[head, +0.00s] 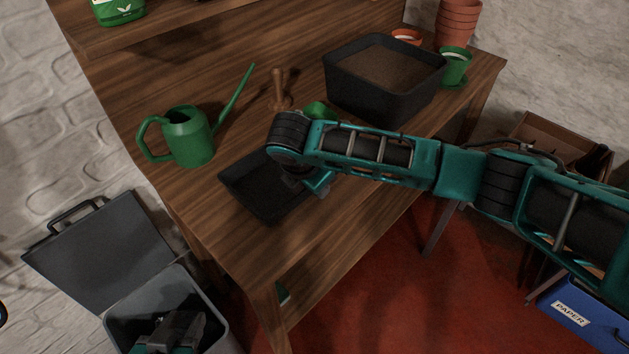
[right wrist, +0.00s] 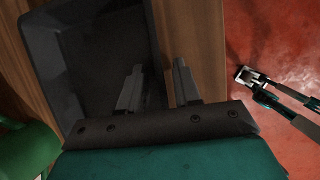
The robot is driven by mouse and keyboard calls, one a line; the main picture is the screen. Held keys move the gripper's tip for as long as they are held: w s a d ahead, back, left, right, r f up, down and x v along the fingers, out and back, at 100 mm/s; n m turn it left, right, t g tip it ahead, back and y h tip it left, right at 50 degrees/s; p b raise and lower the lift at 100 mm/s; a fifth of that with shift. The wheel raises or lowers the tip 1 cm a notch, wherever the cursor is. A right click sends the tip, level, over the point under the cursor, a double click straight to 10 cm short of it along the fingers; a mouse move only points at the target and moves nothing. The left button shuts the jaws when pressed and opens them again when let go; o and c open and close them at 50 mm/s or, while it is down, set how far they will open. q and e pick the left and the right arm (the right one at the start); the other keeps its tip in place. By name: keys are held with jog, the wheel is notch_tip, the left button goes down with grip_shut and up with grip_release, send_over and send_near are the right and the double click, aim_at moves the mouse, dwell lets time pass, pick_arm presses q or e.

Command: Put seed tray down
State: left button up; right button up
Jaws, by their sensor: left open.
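The black seed tray (head: 236,184) sits flat on the wooden bench near its front left edge. In the right wrist view its dark inside (right wrist: 85,60) fills the upper left. My right gripper (right wrist: 158,70) is open, with one finger over the tray's inside and the other over the wood. The tray's rim runs between them, with gaps showing on both sides. In the head view my right arm hides the tray's right part and most of that gripper. My left gripper (head: 172,330) is open, at the bottom left above a grey bin, away from the tray.
A green watering can (head: 190,138) stands left of the tray. A wooden-handled tool (head: 280,90) and a black soil tub (head: 375,95) are behind. Green and terracotta pots (head: 457,66) stand back right. The grey bin (head: 140,320) has its lid open. A blue paper box (head: 580,325) is lower right.

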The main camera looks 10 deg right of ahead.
jog(key=shift+r, duration=0.1)
jog(key=p+v, duration=0.2)
jog(key=v, duration=1)
jog(key=shift+w, duration=0.1)
jog(key=s+a+f+m+y, duration=0.4)
jog(key=s+f+m+y, duration=0.3)
jog(key=s, duration=0.4)
jog(key=s+d+f+m+h, duration=0.2)
jog(key=s+d+m, duration=0.4)
jog(key=d+m, duration=0.25)
jog(key=s+d+f+m+h, duration=0.2)
jog(key=s+d+m, duration=0.45)
jog(key=d, duration=0.25)
jog(key=w+a+f+t+y, duration=0.2)
jog(key=w+a+f+t, duration=0.1)
jog(key=w+f+t, duration=0.4)
jog(key=shift+w+f, duration=0.4)
jog(key=shift+f, duration=0.4)
